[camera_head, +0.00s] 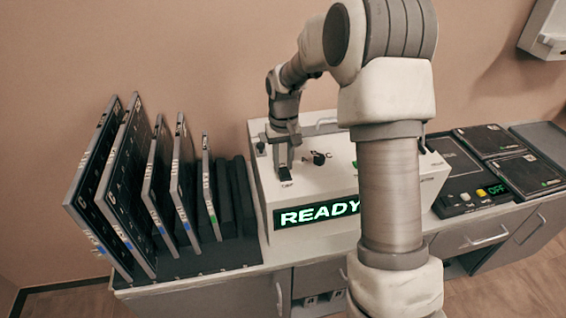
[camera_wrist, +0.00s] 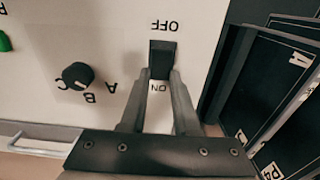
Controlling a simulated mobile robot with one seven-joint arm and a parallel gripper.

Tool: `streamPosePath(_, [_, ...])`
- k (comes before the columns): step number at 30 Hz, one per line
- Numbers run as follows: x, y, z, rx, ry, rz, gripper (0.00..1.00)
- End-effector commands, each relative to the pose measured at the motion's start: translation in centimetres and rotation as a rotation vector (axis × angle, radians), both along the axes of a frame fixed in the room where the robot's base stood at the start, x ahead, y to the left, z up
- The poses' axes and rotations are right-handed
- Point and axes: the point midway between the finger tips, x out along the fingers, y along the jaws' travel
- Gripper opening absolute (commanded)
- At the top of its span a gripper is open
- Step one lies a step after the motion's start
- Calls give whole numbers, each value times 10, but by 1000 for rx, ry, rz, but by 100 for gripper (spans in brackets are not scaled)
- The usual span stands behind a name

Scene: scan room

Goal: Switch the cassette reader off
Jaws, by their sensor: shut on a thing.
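The cassette reader (camera_head: 330,180) is a white cabinet in the middle of the counter. Its front display (camera_head: 312,214) is lit and reads READY in green, partly covered by my arm. In the wrist view, the black power switch (camera_wrist: 163,57) sits between the upside-down labels OFF above and ON below. My gripper (camera_wrist: 161,76) has its two fingers closed at the switch's ON end. In the head view, my gripper (camera_head: 283,163) reaches down onto the left of the reader's top and largely hides the switch. I cannot tell clearly which way the switch is tilted.
A black selector knob (camera_wrist: 77,75) marked A, B, C is beside the switch. A rack (camera_head: 190,262) with several upright cassettes stands close at the left. A black unit (camera_head: 462,170) with buttons and a green OFF display is at the right. My arm crosses the reader's front.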

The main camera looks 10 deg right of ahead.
Motion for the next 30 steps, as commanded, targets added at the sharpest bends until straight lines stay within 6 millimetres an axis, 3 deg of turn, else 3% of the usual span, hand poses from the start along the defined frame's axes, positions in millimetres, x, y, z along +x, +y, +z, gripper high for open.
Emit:
streamPosePath(18, [-9,0,0,0,-336,0,0])
streamPosePath(30, [-10,0,5,0,-380,0,0])
